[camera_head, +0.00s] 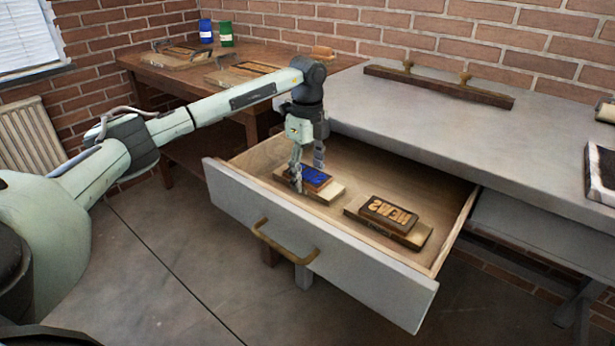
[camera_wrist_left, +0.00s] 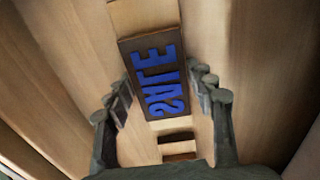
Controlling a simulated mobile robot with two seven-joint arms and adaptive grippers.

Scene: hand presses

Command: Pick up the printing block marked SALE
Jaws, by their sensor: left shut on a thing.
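The printing block marked SALE (camera_head: 316,180) has raised blue letters on a dark face. It sits in the left part of the open drawer (camera_head: 300,260), over a pale wooden piece (camera_head: 332,195). In the left wrist view the block (camera_wrist_left: 150,78) lies between the fingers, its letters mirrored and turned sideways. My left gripper (camera_head: 309,173) points down into the drawer and is shut on this block, a finger at each side. I cannot tell whether the block is clear of what lies under it. My right gripper is not in view.
A second block with raised pale letters (camera_head: 389,211) lies on a dark-edged base to the right in the drawer. The grey bench top (camera_head: 440,125) overhangs the drawer's back. A wooden table (camera_head: 150,75) with blue and green cans stands behind my left arm.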

